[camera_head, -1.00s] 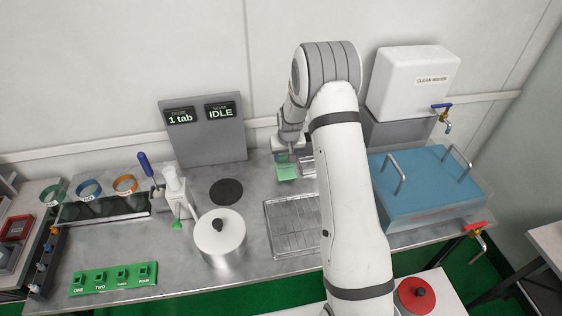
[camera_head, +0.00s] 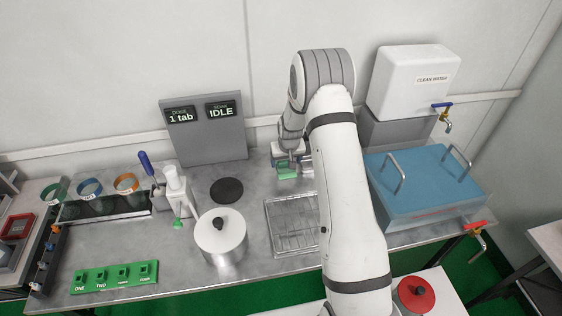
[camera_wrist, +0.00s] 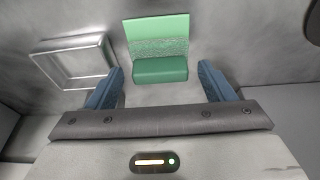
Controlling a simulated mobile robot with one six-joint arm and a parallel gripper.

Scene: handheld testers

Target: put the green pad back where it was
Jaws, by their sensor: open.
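The green pad (camera_head: 288,174) lies on the metal bench near the wall, just below my gripper (camera_head: 289,160) in the head view. In the wrist view the pad (camera_wrist: 157,32) has a flat light green part, a speckled band and a thicker dark green edge nearest me. My gripper (camera_wrist: 161,74) is open and empty. Its two blue fingers stand apart on either side of the pad's dark edge, with gaps to both sides. A shallow square metal holder (camera_wrist: 98,52) sits beside the pad, left in the wrist view. In the head view my gripper partly hides the pad and the holder.
A metal drain tray (camera_head: 290,238) lies in front of the pad. A black disc (camera_head: 227,191) and a lidded pot (camera_head: 220,243) are to the left. A blue-lidded bath (camera_head: 425,185) stands right of my arm. The grey display panel (camera_head: 203,135) stands behind.

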